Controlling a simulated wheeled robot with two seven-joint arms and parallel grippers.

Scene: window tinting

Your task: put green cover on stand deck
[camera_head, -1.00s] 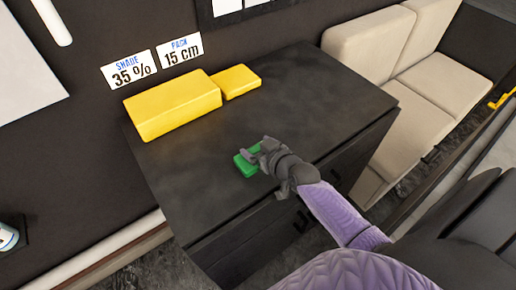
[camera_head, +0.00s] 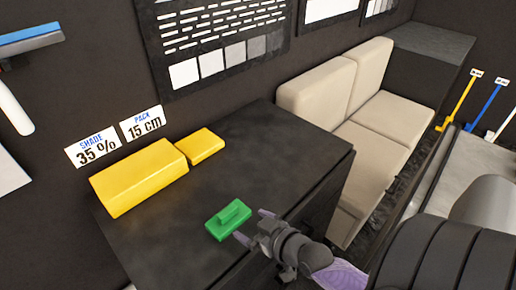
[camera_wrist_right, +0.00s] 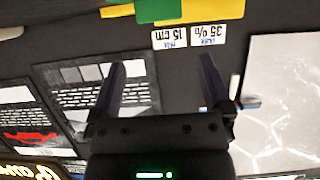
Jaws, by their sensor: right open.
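My left gripper is not in view.
A large yellow block (camera_head: 138,180) and a smaller yellow block (camera_head: 202,146) sit at the back of the deck by the wall labels (camera_head: 92,148). A beige sofa (camera_head: 350,100) stands to the right. The deck's right part is clear.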

